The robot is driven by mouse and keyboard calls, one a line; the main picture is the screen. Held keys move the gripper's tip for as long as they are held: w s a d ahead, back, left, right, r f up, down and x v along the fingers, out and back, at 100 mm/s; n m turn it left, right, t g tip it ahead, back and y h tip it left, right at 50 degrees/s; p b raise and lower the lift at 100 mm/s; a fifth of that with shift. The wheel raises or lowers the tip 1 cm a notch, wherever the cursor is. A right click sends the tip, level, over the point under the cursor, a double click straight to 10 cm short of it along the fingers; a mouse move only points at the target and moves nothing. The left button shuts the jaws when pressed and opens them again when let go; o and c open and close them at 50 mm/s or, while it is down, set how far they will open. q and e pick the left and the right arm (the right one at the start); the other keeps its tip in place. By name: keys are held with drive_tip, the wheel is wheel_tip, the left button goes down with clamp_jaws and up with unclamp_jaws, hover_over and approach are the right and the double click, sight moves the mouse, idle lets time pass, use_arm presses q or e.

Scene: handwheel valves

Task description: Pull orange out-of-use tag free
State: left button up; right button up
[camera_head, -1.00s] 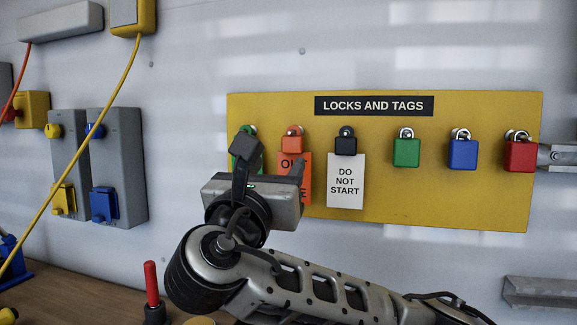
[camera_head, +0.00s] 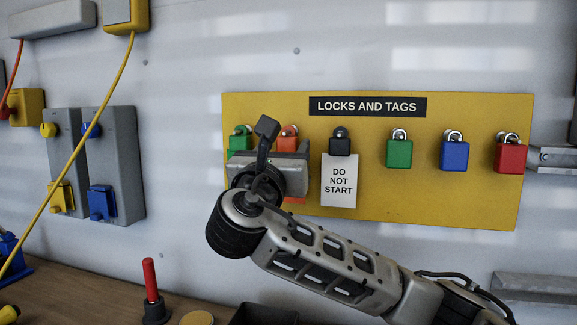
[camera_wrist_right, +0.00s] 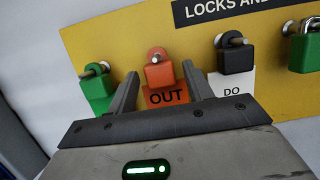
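The orange out-of-use tag hangs by its orange clip (camera_head: 289,133) on the yellow board; in the head view my right gripper (camera_head: 280,160) covers most of it. In the right wrist view the tag (camera_wrist_right: 167,97) shows the word "OUT", and its lower part is hidden behind the gripper body. My right gripper (camera_wrist_right: 161,70) is open, with one finger on each side of the tag. I cannot tell whether either finger touches it. My left gripper is not in view.
More padlocks hang farther right on the yellow board (camera_head: 430,205). A red-handled tool (camera_head: 151,281) stands on the bench below.

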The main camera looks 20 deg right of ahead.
drive_tip(key=c, duration=0.9)
drive_tip(key=shift+s+a, duration=0.15)
drive_tip(key=shift+s+a+p, duration=0.2)
drive_tip(key=shift+s+a, duration=0.75)
drive_tip(key=shift+s, duration=0.5)
drive_tip(key=shift+s+a+p, duration=0.2)
drive_tip(key=shift+s+a, duration=0.8)
drive_tip(key=shift+s, duration=0.4)
drive_tip(key=shift+s+a+p, duration=0.2)
drive_tip(key=shift+s+a, duration=0.75)
drive_tip(key=shift+s, duration=0.5)
